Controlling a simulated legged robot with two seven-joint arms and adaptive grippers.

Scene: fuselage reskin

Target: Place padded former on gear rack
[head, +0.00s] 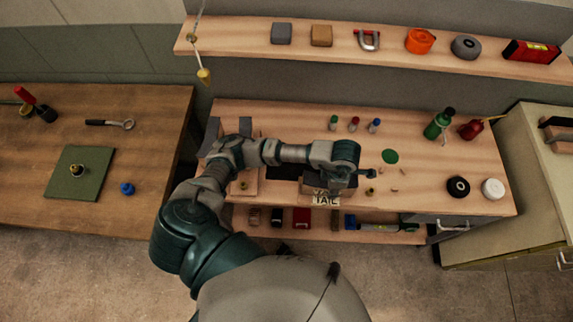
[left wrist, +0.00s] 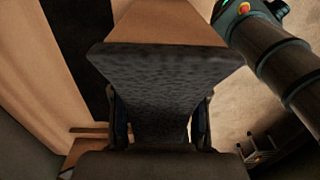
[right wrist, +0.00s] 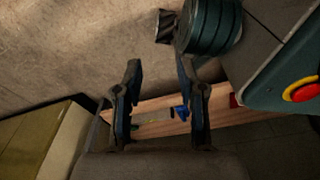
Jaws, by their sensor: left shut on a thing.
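My left gripper (left wrist: 160,128) is shut on the padded former (left wrist: 165,85), a block with a dark grey padded face and a tan wooden part beyond it. A finger shows at each side of the former in the left wrist view. In the head view my left arm reaches right over the bench, and the former (head: 316,187) is partly hidden under the wrist, by the TAIL label. My right gripper (right wrist: 158,80) is open and empty, and is outside the head view. I cannot tell for certain which fixture is the gear rack.
The wooden bench (head: 440,200) holds small bottles, a green bottle (head: 438,124) and tape rolls. Its lower shelf (head: 390,238) holds several items. An upper shelf (head: 380,52) runs behind. A side table (head: 150,150) stands left, a cabinet (head: 510,190) right. A cord with a yellow end (head: 204,76) hangs.

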